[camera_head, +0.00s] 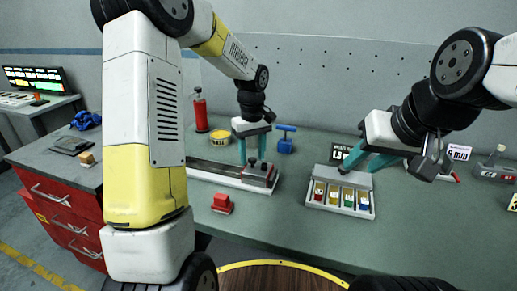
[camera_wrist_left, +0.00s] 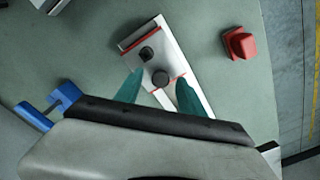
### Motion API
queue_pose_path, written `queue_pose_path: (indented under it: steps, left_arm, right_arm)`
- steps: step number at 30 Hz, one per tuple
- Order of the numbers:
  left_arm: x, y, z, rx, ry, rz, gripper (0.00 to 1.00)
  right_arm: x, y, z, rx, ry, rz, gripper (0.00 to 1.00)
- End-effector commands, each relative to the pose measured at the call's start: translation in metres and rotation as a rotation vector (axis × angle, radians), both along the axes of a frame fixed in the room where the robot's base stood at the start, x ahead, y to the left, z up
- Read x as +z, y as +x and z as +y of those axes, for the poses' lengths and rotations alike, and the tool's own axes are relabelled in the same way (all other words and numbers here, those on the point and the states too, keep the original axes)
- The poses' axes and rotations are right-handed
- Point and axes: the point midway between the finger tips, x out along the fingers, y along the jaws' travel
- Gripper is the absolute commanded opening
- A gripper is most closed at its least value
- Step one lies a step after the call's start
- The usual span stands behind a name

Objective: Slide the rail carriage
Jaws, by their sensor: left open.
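The rail (camera_head: 212,174) is a long metal track on the green table in the head view. The carriage (camera_head: 258,175), a grey block with red edges, sits at its right end; it also shows in the left wrist view (camera_wrist_left: 167,61). A dark round knob (camera_wrist_left: 160,78) stands on the carriage, with a second dark piece beside it. My left gripper (camera_head: 253,158) is open above the carriage, its teal fingers on either side of the knob. In the left wrist view its fingertips (camera_wrist_left: 157,82) flank the knob; contact cannot be told. My right gripper (camera_head: 358,162) is open and empty behind the label tray.
The label tray (camera_head: 310,199) holds several coloured pieces right of the rail. A red block (camera_head: 222,203) lies in front of the rail. A blue object (camera_head: 286,139), a yellow tin (camera_head: 220,137) and a fire extinguisher (camera_head: 200,112) stand behind. Table room is free between rail and tray.

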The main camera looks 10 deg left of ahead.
Motion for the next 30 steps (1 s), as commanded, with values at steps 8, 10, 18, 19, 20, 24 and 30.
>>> queue_pose_path:
  steps: [8, 10, 18, 19, 20, 24, 30]
  left_arm:
    - [-0.0042, 0.0002, 0.0, 0.0, 0.0, -0.001, 0.47]
    - [-0.0042, 0.0002, 0.0002, 0.0, 0.0, -0.001, 0.43]
    - [-0.0039, 0.0002, 0.0002, 0.0, 0.0, -0.001, 0.0]
    - [-0.0039, 0.0002, 0.0002, 0.0, 0.0, -0.001, 0.0]
    - [-0.0039, 0.0002, 0.0002, 0.0, 0.0, -0.001, 0.0]
    - [-0.0038, 0.0002, 0.0002, 0.0, 0.0, -0.001, 0.0]
    - [-0.0037, 0.0003, 0.0002, 0.0, 0.0, -0.001, 0.0]
  right_arm:
    - [-0.0001, 0.0001, 0.0, 0.0, 0.0, 0.0, 0.36]
    - [0.0, 0.0, 0.0, 0.0, 0.0, 0.0, 0.36]
    - [0.0001, 0.0001, 0.0, 0.0, 0.0, 0.0, 0.36]
    - [0.0001, 0.0001, 0.0, 0.0, 0.0, 0.0, 0.36]
    - [0.0001, 0.0001, 0.0, 0.0, 0.0, 0.0, 0.36]
    - [0.0001, 0.0001, 0.0, 0.0, 0.0, 0.0, 0.36]
    - [0.0, 0.0, 0.0, 0.0, 0.0, 0.0, 0.36]
